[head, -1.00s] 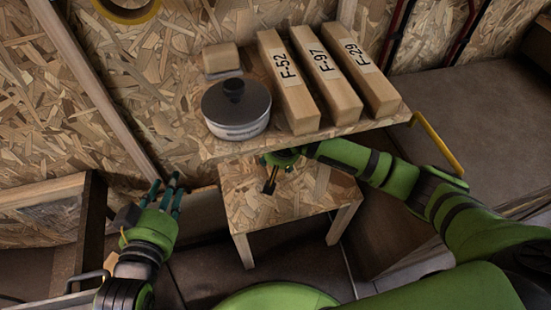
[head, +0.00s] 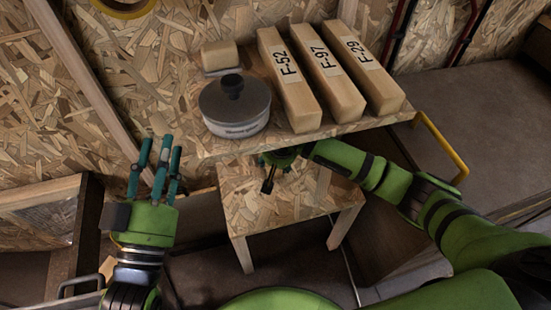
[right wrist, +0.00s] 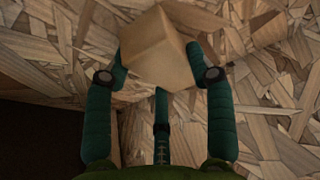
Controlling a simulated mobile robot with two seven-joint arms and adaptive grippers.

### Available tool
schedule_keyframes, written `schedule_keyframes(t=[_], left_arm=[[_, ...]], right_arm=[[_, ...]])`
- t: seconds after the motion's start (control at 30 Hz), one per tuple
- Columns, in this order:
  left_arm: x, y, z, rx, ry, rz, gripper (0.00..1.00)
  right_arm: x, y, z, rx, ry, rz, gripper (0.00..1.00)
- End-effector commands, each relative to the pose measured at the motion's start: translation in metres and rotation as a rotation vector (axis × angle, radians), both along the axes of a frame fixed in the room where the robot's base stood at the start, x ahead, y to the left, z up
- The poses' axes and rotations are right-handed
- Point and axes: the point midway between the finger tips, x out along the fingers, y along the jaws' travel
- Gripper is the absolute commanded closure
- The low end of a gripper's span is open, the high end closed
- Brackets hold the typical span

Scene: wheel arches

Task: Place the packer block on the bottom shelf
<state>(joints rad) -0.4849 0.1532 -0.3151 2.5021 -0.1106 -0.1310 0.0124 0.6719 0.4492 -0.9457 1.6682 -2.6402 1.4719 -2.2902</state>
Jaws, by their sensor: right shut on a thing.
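The packer block (right wrist: 160,48), a plain light-brown block, is between the fingers of my right gripper (right wrist: 158,85), which is shut on it. In the head view my right gripper (head: 268,177) is above the bottom shelf (head: 305,200), partly under the front edge of the top shelf (head: 300,141). The block is hidden there. The right wrist view shows chipboard behind the block; I cannot tell whether the block touches it. My left gripper (head: 155,167) is open and empty, left of the shelves, fingers pointing up the picture.
The top shelf holds a grey round tin (head: 235,108), a small tan block (head: 220,56) and long timber blocks F-52 (head: 292,85), F-97 (head: 330,75) and F-29 (head: 370,70). A yellow handle (head: 445,150) stands right of the shelf. Most of the visible bottom shelf is bare.

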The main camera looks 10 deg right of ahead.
Motion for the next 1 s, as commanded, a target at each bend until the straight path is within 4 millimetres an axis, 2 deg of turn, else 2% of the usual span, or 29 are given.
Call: schedule_keyframes(t=[0.23, 0.27, 0.3, 0.77, 1.0], left_arm=[[-0.003, -0.001, 0.006, -0.009, -0.033, -0.004, 0.60], [-0.003, -0.001, 0.007, -0.010, -0.036, -0.004, 0.60], [-0.003, -0.001, 0.007, -0.010, -0.037, -0.005, 0.60], [-0.001, -0.002, 0.005, -0.005, -0.017, -0.006, 0.60], [0.011, 0.010, -0.039, 0.059, 0.215, 0.037, 0.60]], right_arm=[[0.000, 0.000, -0.001, 0.000, -0.001, 0.000, 0.78], [0.000, 0.000, -0.001, 0.000, 0.000, 0.000, 0.37], [0.000, 0.000, -0.001, 0.000, 0.000, 0.000, 0.21], [0.000, 0.000, 0.001, 0.000, 0.000, 0.000, 0.21], [-0.003, 0.000, 0.011, -0.001, -0.001, 0.002, 0.21]])
